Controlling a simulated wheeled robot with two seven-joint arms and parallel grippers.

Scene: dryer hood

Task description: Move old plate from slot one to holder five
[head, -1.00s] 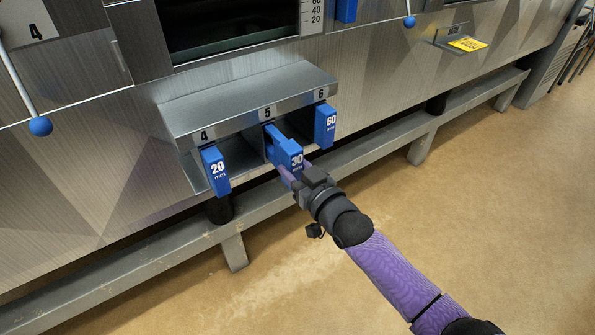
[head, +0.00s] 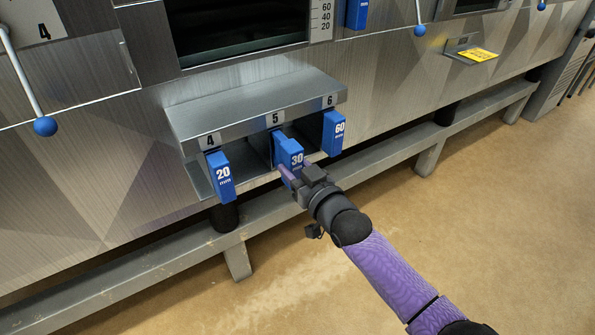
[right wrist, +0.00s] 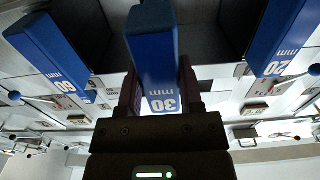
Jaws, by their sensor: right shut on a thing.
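The blue plate marked 30 mm (head: 289,155) stands in holder five (head: 277,117), the middle bay of the metal rack. Its numbered front end sticks out of the bay. My right gripper (head: 290,174) is shut on this front end, with purple fingers on its sides. In the right wrist view the plate (right wrist: 152,55) runs between the fingers, upside down, into the dark bay; how deep it sits is hidden. My left gripper is not in view. Slot one is not in view.
Blue plates marked 20 mm (head: 219,176) and 60 mm (head: 334,133) stand in holders four and six, close on either side. The rack's top (head: 255,100) overhangs the bays. A metal beam (head: 375,165) runs below. The floor at right is clear.

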